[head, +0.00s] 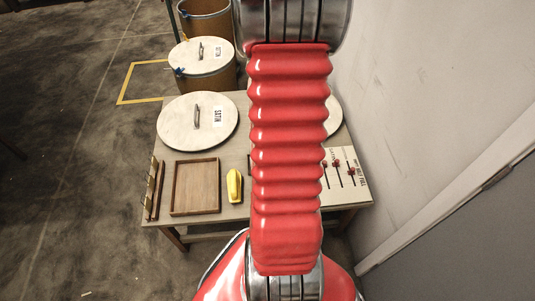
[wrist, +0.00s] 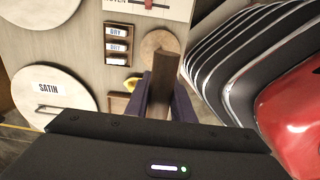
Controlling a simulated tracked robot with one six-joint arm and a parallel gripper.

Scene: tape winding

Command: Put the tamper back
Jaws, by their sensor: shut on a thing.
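In the wrist view my gripper (wrist: 160,100) is shut on an upright brown wooden piece, which I take to be the tamper (wrist: 167,72). Its lower part is hidden between the dark fingers. A round light-brown disc (wrist: 152,42) shows behind the piece's far end, over the table; I cannot tell whether it is joined to the piece or lies apart. In the head view my red arm hides both the gripper and the tamper.
The table (head: 238,211) bears a SATIN lid (head: 178,123), an empty wooden tray (head: 179,188), a yellow object (head: 234,181) and a slider panel (head: 353,183). A dark holder with labelled slots (wrist: 118,58) stands near the disc. A wall (head: 420,90) bounds the right side.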

